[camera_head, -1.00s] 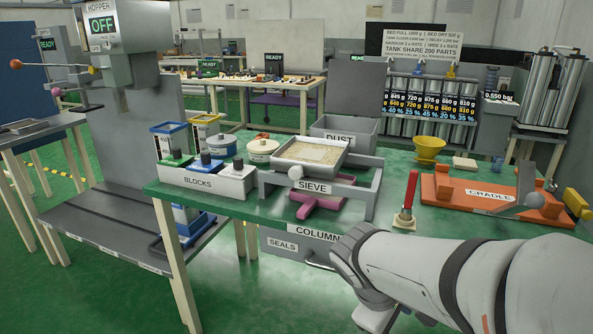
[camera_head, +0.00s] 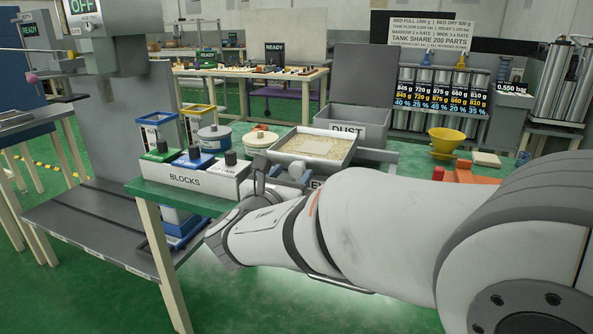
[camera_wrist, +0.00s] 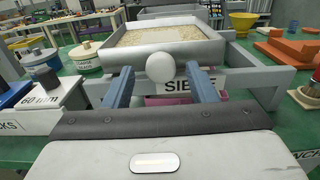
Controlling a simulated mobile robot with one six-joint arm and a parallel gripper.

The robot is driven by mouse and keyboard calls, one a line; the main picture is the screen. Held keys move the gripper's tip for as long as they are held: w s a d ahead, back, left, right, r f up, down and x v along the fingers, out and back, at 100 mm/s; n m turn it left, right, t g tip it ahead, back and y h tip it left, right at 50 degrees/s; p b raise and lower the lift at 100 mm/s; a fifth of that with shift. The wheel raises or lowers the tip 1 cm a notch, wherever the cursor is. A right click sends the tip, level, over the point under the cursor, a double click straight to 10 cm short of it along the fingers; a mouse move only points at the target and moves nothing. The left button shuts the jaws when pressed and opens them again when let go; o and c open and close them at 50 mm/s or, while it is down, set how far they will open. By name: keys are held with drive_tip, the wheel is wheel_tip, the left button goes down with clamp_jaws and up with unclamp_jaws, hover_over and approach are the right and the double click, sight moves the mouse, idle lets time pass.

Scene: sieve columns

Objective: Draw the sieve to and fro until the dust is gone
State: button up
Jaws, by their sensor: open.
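The sieve is a square grey tray (camera_head: 350,153) holding a bed of pale tan grains (camera_head: 313,146). It rests in a grey frame (camera_wrist: 262,78) on the green table. A white ball knob (camera_head: 297,171) sits at the middle of its front wall. My gripper (camera_wrist: 160,72) is open at the sieve's front, with one blue-grey finger on each side of the knob in the wrist view. A gap shows between knob and fingers, so the knob is not gripped. In the head view my arm hides much of the frame and its label.
The grey DUST box (camera_head: 350,118) stands behind the sieve. The BLOCKS holder (camera_head: 190,179) and lidded tubs (camera_head: 214,138) stand close on the left. A yellow funnel (camera_head: 444,142) and an orange cradle (camera_wrist: 288,50) are at the right.

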sight(296, 170)
drive_tip(key=x, duration=0.4)
drive_tip(key=shift+w+d+b, duration=0.1)
drive_tip(key=shift+b, duration=0.3)
drive_tip(key=shift+c, duration=0.4)
clamp_jaws()
